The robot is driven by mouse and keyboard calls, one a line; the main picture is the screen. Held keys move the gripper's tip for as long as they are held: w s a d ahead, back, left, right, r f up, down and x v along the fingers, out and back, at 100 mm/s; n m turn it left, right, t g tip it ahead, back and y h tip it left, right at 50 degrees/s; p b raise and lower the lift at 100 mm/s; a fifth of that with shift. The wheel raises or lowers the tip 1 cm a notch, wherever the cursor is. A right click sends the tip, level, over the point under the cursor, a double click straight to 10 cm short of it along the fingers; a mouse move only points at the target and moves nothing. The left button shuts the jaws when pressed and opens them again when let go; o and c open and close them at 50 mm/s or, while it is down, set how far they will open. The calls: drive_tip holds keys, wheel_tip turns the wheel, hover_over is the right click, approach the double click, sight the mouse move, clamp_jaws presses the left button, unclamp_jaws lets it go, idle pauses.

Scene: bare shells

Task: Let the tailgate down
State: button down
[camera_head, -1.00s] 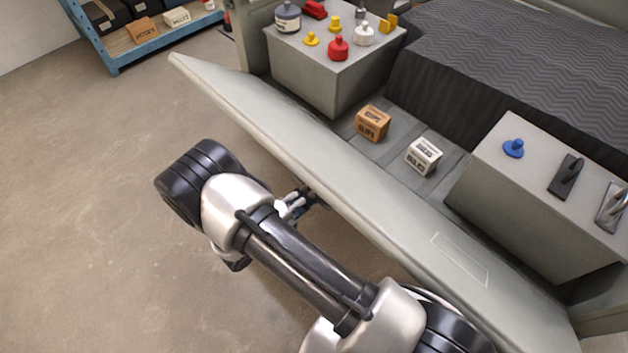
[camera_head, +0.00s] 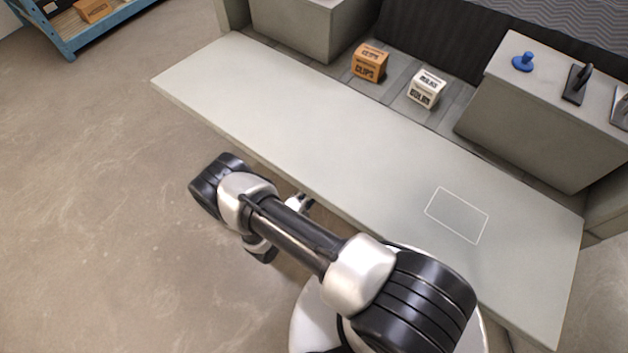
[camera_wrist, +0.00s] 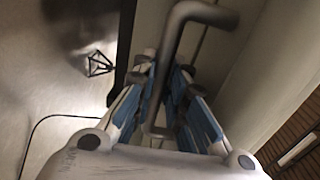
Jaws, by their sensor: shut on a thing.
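The tailgate (camera_head: 300,125) is a long pale grey panel, lowered to a nearly flat position, with a white outlined rectangle (camera_head: 457,214) on its inner face. My gripper (camera_head: 300,203) is at the tailgate's outer long edge, partly hidden behind my arm in the head view. In the wrist view a bent grey bar handle (camera_wrist: 168,75) runs between the fingers of my gripper (camera_wrist: 165,90), which are shut on it. The handle is hidden in the head view.
An orange box (camera_head: 370,63) and a white box (camera_head: 426,88) stand on the bed floor behind the tailgate, between two grey side boxes. A blue knobbed piece (camera_head: 523,62) sits on the right one. A blue shelf (camera_head: 68,42) is at the far left. Floor at left is clear.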

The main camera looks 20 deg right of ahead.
drive_tip(key=shift+w+a+f, duration=0.1)
drive_tip(key=shift+w+f, duration=0.05)
drive_tip(key=shift+w, duration=0.05)
drive_tip(key=c, duration=1.6)
unclamp_jaws()
drive_tip(key=shift+s, duration=0.1)
drive_tip(key=v, duration=1.1)
drive_tip(key=shift+s+a, duration=0.25)
